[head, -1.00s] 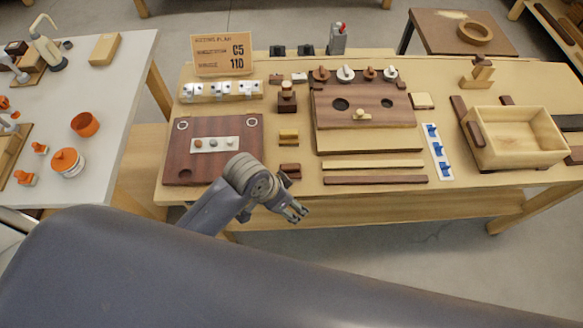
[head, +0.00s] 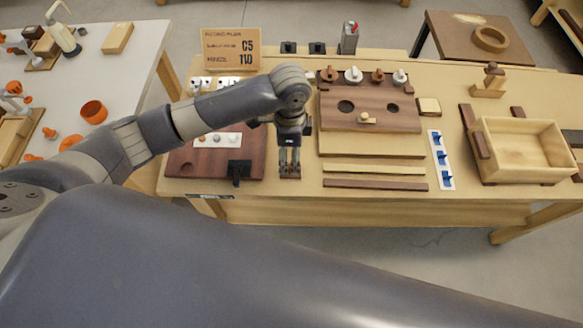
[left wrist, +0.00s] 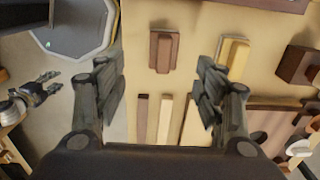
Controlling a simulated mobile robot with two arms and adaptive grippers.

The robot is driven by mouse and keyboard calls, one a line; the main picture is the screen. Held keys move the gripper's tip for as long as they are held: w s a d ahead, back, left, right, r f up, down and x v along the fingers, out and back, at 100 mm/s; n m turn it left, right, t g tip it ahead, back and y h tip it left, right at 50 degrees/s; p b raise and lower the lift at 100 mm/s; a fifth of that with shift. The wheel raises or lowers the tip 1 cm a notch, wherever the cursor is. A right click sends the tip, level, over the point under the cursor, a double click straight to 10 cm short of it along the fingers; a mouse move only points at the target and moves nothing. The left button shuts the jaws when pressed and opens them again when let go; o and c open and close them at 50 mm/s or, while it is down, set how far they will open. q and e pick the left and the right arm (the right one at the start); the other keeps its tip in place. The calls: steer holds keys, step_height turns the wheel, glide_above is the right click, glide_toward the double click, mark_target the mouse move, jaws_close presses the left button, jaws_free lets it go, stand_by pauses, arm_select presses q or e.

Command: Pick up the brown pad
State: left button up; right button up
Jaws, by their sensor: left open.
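The brown pad (left wrist: 163,50) is a dark brown block with a raised ridge, lying on the bench top in the left wrist view. My left gripper (left wrist: 160,90) is open, with its fingers on either side of the view and the pad between and beyond them, untouched as far as I can see. In the head view my left gripper (head: 289,170) points down over the bench near its front edge and mostly hides the pad. Another gripper, apparently my right (left wrist: 46,88), shows small at the left of the wrist view; its finger opening is unclear.
A similar yellow block (left wrist: 234,56) lies close beside the pad. Dark and light strips (head: 374,185) lie right of the gripper. A dark board (head: 183,164) is on its left. A stacked board with knobs (head: 370,103) and an open wooden box (head: 520,149) stand farther right.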

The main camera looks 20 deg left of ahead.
mark_target(290, 166)
arm_select(q)
step_height(290, 166, down, 4)
steer(key=shift+f, duration=0.1)
steer(key=shift+w+f+p, duration=0.15)
steer(key=shift+f+p, duration=0.3)
steer(key=shift+f, duration=0.85)
steer(key=shift+w+f+p, duration=0.1)
steer(key=shift+f+p, duration=0.35)
steer(key=shift+f, duration=0.8)
steer(key=c, duration=1.1)
